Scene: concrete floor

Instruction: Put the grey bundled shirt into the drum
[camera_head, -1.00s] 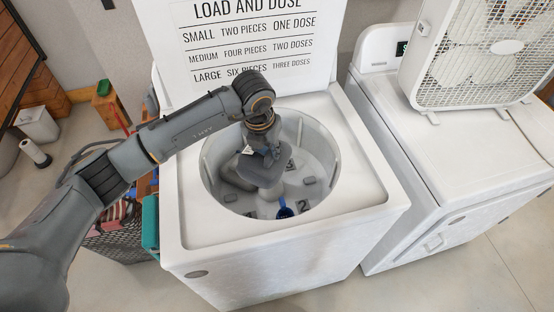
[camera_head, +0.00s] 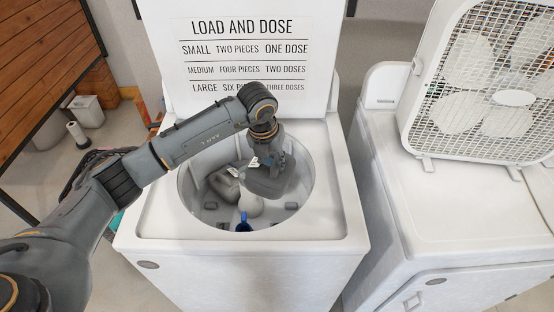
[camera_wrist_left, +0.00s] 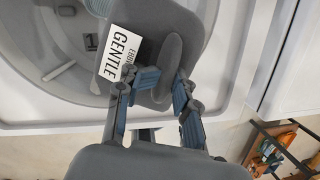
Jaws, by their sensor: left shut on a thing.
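The grey bundled shirt (camera_head: 266,184) is a rounded dark grey bundle held by my left gripper (camera_head: 272,165). In the left wrist view the shirt (camera_wrist_left: 122,72) carries a white card reading "GENTLE", and the left gripper's fingers (camera_wrist_left: 165,88) are shut on its raised part. The shirt hangs at the right part of the opening of the drum (camera_head: 200,180); how high it is I cannot tell. Another grey bundle (camera_head: 223,187) with a white tag lies at the drum's left side. My right gripper is not in view.
A white rounded thing (camera_head: 250,206) and a blue piece (camera_head: 243,223) are in the drum. The washer's raised lid (camera_head: 310,28) with a dosing sign stands behind. A white machine (camera_head: 440,215) bearing a box fan (camera_head: 485,70) stands to the right.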

